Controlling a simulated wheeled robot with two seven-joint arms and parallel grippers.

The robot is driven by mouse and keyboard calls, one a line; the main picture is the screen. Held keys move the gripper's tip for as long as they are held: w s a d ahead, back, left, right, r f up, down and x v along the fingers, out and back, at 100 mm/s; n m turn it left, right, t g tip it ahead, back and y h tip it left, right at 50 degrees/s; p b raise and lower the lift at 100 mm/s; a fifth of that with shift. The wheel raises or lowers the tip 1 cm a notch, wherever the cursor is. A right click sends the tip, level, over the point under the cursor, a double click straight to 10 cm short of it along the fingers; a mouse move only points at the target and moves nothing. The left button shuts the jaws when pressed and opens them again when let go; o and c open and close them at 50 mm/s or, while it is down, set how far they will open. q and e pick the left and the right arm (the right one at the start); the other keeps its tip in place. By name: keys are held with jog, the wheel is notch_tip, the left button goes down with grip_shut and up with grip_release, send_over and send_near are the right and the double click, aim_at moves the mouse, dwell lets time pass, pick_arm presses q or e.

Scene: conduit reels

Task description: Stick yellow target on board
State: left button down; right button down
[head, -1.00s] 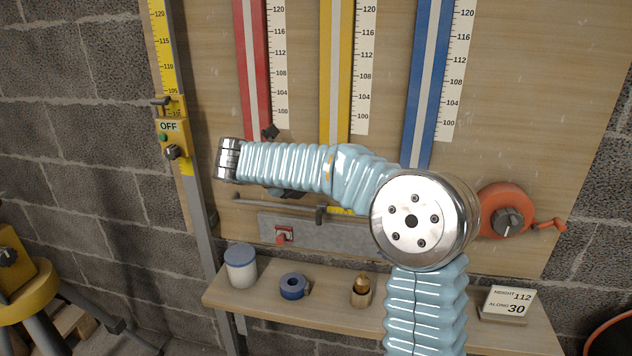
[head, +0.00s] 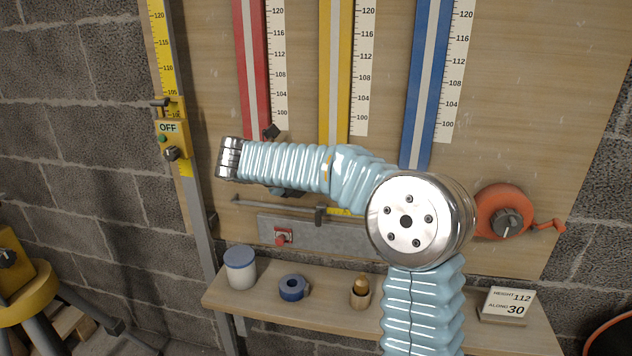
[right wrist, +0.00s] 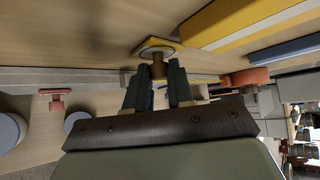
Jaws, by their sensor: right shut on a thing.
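The wooden board (head: 540,110) fills the back of the head view, with red (head: 252,70), yellow (head: 335,70) and blue (head: 425,80) strips beside number scales. In the right wrist view my right gripper (right wrist: 158,78) is shut on a brass-coloured stem of the yellow target (right wrist: 172,43). The target has a yellow plate and a pale round disc, and lies close against the board's face; I cannot tell if it touches. In the head view my right arm hides the target and most of the gripper. My left gripper is out of view.
A shelf (head: 420,318) below holds a lidded jar (head: 240,268), a blue tape roll (head: 293,287), a brass plumb bob (head: 361,288) and a card (head: 507,303) reading height 112, along 30. An orange reel (head: 503,211) is right; a yellow OFF box (head: 168,136) is left.

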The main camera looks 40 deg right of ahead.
jog(key=shift+c, duration=2.1)
grip_release()
jog(key=s+a, duration=0.5)
jog(key=a, duration=0.1)
jog(key=shift+s+a, duration=0.4)
